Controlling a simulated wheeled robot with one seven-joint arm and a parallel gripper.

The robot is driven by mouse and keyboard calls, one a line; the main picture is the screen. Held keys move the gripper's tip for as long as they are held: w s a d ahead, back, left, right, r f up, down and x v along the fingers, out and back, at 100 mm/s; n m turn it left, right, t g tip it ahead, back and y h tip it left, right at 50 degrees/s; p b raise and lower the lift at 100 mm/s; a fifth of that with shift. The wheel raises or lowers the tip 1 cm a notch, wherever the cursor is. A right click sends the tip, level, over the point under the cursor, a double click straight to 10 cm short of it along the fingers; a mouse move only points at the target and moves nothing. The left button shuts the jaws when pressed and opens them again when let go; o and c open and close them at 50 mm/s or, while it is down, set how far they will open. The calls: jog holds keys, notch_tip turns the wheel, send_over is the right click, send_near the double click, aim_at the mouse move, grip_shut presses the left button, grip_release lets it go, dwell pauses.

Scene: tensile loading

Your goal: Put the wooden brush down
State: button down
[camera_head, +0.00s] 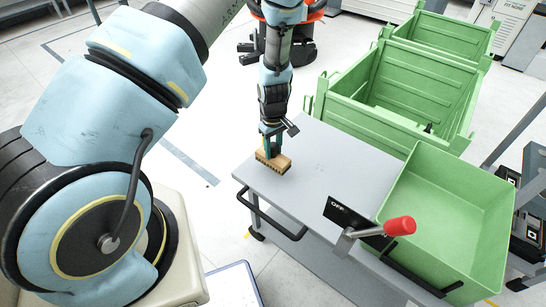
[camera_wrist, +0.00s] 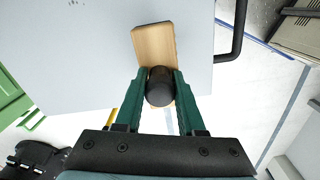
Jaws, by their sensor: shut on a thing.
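The wooden brush (camera_head: 272,163) has a light wooden back and dark bristles that point down. My gripper (camera_head: 271,143) points down and is shut on the brush from above. In the wrist view the wooden back (camera_wrist: 154,43) reaches out beyond the green fingers (camera_wrist: 160,82), which clasp a dark round knob (camera_wrist: 159,88) on it. I cannot tell whether the bristles touch the cart top.
A green bin (camera_head: 450,215) sits at the cart's right end, beside a red-knobbed lever (camera_head: 399,226) and a black "OFF" plate (camera_head: 352,216). Larger green crates (camera_head: 400,95) stand behind the cart. The cart top between brush and lever is clear.

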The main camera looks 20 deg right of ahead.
aim_at(273, 158)
jog(key=shift+f+p, duration=0.3)
jog(key=shift+f, duration=1.55)
jog(key=shift+f, duration=0.2)
jog(key=c, duration=0.5)
grip_release()
